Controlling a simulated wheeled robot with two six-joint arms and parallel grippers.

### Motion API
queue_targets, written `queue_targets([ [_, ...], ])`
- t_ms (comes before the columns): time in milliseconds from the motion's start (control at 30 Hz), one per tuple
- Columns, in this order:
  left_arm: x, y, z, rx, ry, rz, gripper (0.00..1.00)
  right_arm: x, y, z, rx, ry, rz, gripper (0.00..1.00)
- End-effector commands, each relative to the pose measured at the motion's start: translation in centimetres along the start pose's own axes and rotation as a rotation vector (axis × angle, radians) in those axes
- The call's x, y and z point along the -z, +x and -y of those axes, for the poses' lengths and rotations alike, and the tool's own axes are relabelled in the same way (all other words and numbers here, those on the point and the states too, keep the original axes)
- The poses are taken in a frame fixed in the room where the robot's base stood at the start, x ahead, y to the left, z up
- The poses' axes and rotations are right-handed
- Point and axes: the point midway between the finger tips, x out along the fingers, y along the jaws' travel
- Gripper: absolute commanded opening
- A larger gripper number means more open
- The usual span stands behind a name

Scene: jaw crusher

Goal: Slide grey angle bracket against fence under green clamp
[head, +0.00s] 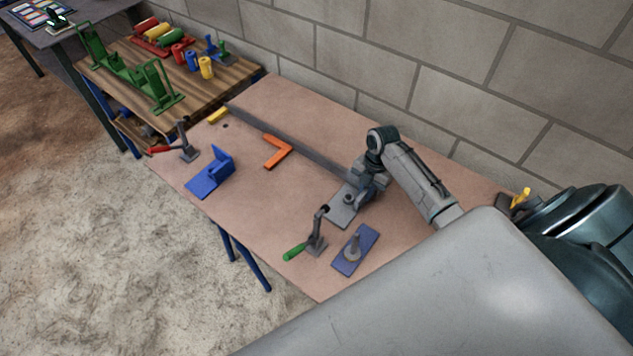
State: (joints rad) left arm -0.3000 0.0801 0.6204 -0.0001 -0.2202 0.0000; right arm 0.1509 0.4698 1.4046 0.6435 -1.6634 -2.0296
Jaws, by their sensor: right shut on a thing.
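The grey angle bracket (341,216) lies on the tabletop, its flat plate showing below my right gripper (354,193). My right gripper is shut on the bracket, and its fingers hide the bracket's upper part. The dark grey fence (290,138) runs along the back of the table, and its right end passes behind my gripper. I cannot tell whether the bracket touches the fence. The green-handled clamp (316,242) stands in front of the bracket, with its arm raised and its green handle low to the left. My left gripper is out of view.
A blue angle bracket (210,178), an orange square (279,151), a red-handled clamp (186,149) and a yellow block (218,115) are on the left part. A blue plate with a grey post (346,263) lies right of the green clamp. A block wall (380,62) rises behind.

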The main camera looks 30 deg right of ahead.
Motion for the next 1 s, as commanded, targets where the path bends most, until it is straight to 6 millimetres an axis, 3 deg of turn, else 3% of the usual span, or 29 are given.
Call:
queue_targets([
  [100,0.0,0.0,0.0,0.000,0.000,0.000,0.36,-0.1,-0.1,0.0,0.000,0.000,0.002,0.00],
  [133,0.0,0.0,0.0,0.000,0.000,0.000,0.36,-0.1,-0.1,0.0,-0.001,0.000,0.002,0.18],
  [233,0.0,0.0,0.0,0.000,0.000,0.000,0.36,0.0,-0.1,0.0,-0.001,0.000,0.002,0.38],
  [567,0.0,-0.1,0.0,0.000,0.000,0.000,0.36,0.0,-0.1,0.0,0.001,0.000,0.001,0.38],
  [1000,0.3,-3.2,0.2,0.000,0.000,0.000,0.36,0.7,-3.5,0.0,0.000,0.000,0.001,0.38],
])
